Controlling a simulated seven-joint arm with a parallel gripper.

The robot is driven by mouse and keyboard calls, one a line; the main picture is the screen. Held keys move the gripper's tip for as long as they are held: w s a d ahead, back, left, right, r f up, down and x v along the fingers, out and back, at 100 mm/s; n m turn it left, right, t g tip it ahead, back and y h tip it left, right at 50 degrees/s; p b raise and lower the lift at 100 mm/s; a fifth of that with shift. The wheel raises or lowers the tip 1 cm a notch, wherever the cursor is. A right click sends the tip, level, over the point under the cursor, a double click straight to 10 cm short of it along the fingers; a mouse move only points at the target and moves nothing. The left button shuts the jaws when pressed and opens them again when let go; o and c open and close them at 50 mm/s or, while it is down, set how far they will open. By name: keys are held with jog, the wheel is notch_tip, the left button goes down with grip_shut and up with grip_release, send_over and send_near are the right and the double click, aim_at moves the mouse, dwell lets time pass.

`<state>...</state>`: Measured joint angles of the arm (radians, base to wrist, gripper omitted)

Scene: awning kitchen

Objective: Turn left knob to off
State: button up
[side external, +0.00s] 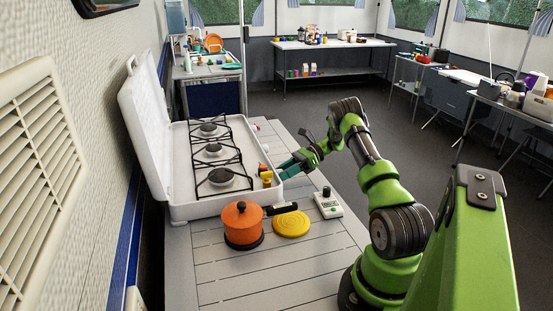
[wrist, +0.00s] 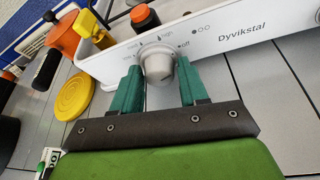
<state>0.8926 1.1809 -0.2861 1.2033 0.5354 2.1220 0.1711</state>
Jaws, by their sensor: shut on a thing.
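The stove (side external: 200,208) is a white case with its lid open and several burners under black grates. A grey round knob (wrist: 158,68) sits on its white front panel, with small marks around it and the word "off" at its upper right. The knob's pointer direction is not clear. My gripper (wrist: 158,76) has teal fingers on both sides of this knob and is shut on it. In the side external view my gripper (side external: 284,171) is at the stove's front edge, and the knob is hidden there.
An orange pot (side external: 242,223) with a black handle and a yellow round trivet (side external: 291,224) are on the slatted table (side external: 210,280) beside the stove. Small orange and yellow items (side external: 265,178) are at the stove's front corner.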

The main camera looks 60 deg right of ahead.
jog(key=shift+a+m, duration=0.1)
jog(key=shift+m, duration=0.2)
dwell(0.4)
jog(key=o, duration=0.9)
jog(key=shift+c, duration=0.2)
jog(key=v, duration=1)
jog(key=shift+d+f, duration=0.15)
jog(key=shift+d, duration=0.2)
jog(key=shift+v, duration=0.85)
jog(key=shift+w+a, duration=0.1)
